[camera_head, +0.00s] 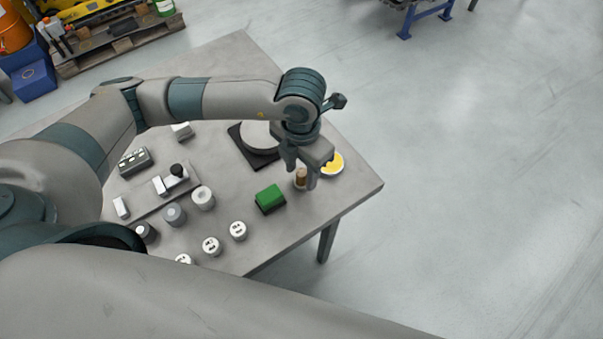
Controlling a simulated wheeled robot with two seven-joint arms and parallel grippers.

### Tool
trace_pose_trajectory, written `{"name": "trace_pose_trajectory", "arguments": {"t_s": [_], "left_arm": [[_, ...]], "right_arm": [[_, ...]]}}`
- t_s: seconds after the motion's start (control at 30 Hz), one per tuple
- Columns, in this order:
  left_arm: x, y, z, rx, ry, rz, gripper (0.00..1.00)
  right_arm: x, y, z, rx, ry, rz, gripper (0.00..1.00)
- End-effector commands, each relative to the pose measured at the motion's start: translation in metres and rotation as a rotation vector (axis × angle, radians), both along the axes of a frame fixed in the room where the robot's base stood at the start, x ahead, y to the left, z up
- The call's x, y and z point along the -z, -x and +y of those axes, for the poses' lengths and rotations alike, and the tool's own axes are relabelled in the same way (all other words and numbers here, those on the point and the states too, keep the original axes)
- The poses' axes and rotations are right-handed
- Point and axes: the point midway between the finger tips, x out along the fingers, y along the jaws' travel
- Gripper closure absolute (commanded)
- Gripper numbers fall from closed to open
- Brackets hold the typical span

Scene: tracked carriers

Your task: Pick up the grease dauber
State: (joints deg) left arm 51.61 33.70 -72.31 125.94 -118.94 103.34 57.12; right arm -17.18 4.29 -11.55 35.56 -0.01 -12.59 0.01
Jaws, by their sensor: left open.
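My left gripper (300,176) hangs over the right end of the table, fingers pointing down and apart. A small upright thing with a brown top (301,174) shows between its fingers; it looks like the grease dauber, but the fingers partly hide it. I cannot tell whether either finger touches it. A round dish with yellow contents (334,163) sits just right of the gripper, partly behind it. My right gripper is out of the picture.
On the grey table (345,195), a green block (270,197) stands left of the gripper and a round grey plate on a dark base (258,137) behind it. Several white and grey cylinders (203,197) stand further left. The table's right corner is clear.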

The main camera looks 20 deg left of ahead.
Motion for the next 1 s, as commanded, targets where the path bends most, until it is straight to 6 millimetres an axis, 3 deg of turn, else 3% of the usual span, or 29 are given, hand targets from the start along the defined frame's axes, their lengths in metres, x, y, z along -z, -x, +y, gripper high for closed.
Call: {"name": "trace_pose_trajectory", "arguments": {"t_s": [0.2,0.63,0.8,1.0], "left_arm": [[0.014,0.000,0.000,0.000,0.000,0.001,0.58],[0.015,0.000,0.000,0.001,0.000,-0.001,0.58],[0.015,0.000,0.000,0.001,0.000,-0.001,0.93],[0.014,0.000,0.000,0.001,0.000,-0.001,0.94]], "right_arm": [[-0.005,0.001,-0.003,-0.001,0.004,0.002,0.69],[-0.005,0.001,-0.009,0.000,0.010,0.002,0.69],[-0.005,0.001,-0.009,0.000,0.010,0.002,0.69],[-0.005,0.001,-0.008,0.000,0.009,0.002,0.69]]}}
